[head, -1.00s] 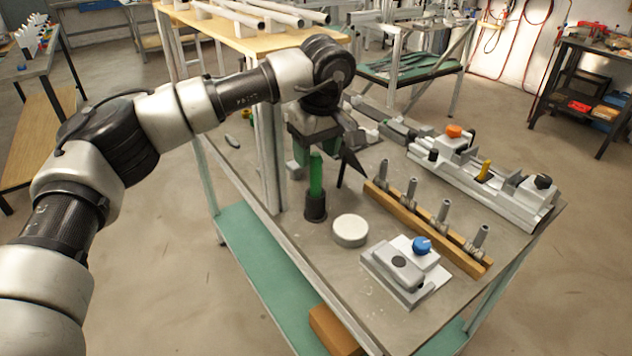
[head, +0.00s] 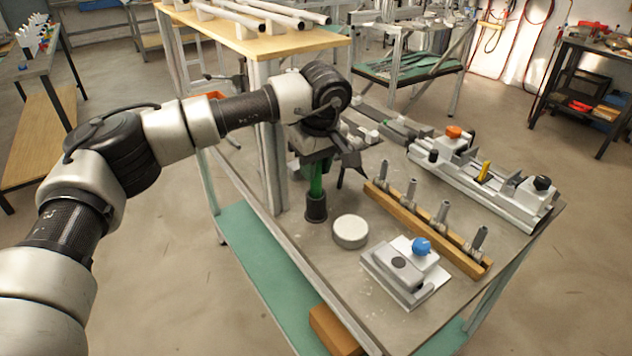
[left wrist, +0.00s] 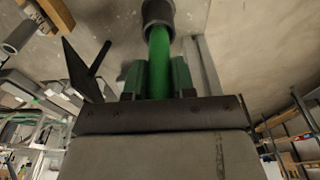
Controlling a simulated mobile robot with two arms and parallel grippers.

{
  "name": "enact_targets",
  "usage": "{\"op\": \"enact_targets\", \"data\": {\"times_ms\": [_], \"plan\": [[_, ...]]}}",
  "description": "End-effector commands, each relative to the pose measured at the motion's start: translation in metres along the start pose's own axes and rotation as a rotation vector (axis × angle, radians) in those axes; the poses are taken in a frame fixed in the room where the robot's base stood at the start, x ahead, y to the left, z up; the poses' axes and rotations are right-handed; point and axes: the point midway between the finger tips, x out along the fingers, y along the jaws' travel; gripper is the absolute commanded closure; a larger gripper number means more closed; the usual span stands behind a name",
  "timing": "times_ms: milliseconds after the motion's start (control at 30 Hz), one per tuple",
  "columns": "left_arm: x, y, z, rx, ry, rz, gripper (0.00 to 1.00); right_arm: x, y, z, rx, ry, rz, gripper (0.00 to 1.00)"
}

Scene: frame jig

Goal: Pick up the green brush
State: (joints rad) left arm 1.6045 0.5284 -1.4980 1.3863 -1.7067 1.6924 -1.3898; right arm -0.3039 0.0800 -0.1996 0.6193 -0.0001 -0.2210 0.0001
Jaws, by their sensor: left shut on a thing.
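The green brush (head: 316,182) stands upright with its lower end in a dark cup-like base (head: 316,207) on the metal table (head: 290,235). My left gripper (head: 314,172) is above it, pointing down, with its jaws shut on the upper part of the brush. In the left wrist view the green brush (left wrist: 159,60) runs between the two green finger pads of my left gripper (left wrist: 158,78) and into the dark round base (left wrist: 158,14). The brush's top is hidden by the gripper. My right gripper is not in view.
A white round disc (head: 350,232) lies close to the right of the brush. A wooden rack (head: 425,228) with several grey pegs, a grey fixture with a blue knob (head: 421,246) and a long clamp jig (head: 485,180) stand further right. Aluminium posts (head: 270,165) rise just left of the gripper.

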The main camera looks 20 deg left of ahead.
Motion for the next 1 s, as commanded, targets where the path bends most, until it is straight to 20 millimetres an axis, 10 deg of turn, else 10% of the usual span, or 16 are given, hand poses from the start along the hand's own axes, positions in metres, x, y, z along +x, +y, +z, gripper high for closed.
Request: {"op": "enact_targets", "data": {"times_ms": [367, 1000], "plan": [[-0.016, 0.001, -0.002, 0.000, 0.002, 0.002, 0.99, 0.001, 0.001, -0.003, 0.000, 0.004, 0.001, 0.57], [-0.146, 0.001, -0.022, -0.001, 0.001, 0.002, 0.99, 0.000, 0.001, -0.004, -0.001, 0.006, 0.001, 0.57]]}}
